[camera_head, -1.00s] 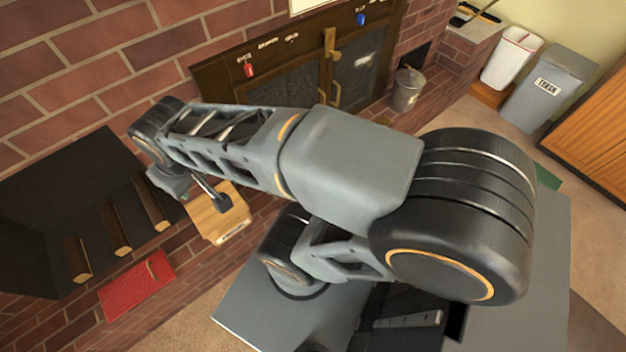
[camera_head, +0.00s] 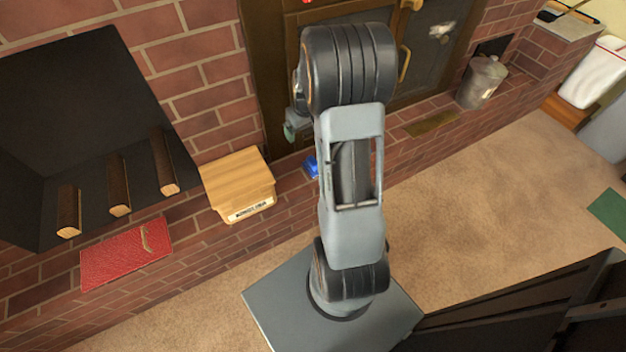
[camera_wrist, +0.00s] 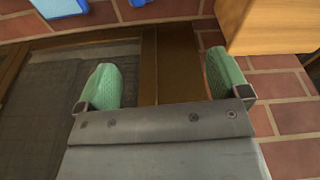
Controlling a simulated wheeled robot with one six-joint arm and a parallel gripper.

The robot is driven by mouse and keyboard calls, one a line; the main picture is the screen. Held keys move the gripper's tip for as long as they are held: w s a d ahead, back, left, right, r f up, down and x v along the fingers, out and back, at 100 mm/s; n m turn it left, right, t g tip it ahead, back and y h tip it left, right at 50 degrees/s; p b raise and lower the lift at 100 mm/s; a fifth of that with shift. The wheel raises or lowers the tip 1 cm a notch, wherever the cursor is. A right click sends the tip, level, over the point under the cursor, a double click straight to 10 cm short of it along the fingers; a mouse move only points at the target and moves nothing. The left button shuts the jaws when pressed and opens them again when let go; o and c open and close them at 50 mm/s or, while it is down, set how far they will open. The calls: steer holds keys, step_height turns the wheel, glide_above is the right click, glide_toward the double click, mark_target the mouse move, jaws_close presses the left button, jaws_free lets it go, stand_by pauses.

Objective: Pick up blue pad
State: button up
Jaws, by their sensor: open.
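A small blue thing (camera_head: 311,168), likely the blue pad, lies on the brick ledge just right of the wooden box and is partly hidden by my arm. In the wrist view, a pale blue piece (camera_wrist: 60,7) and a darker blue piece (camera_wrist: 138,2) show at the top edge, both cut off. I cannot tell which is the pad. My gripper has green fingertips (camera_wrist: 163,78), spread apart and empty. In the head view it is mostly hidden behind my arm, above the ledge in front of the dark cabinet.
The wooden box (camera_head: 236,182) stands close by on the ledge and shows at upper right in the wrist view (camera_wrist: 275,25). A red book (camera_head: 125,255) lies left of it, below a fireplace with logs (camera_head: 118,185). A metal bin (camera_head: 482,82) stands right.

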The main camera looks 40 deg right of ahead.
steer(key=b, duration=0.4)
glide_above(313, 163)
step_height(313, 163, down, 11)
steer(key=f, duration=0.2)
steer(key=f+b, duration=0.1)
steer(key=f, duration=0.1)
steer(key=f+b, duration=0.1)
steer(key=f, duration=0.1)
steer(key=shift+w+d+f, duration=0.3)
steer(key=shift+w+d+f+b, duration=0.1)
steer(key=shift+w+f+b, duration=0.15)
steer(key=shift+f+b, duration=0.95)
steer(key=shift+w+f+b, duration=0.2)
steer(key=shift+f+b, duration=0.2)
steer(key=shift+f, duration=1.55)
steer(key=shift+c, duration=0.2)
steer(key=shift+r, duration=0.1)
steer(key=c, duration=1)
steer(key=shift+r, duration=0.1)
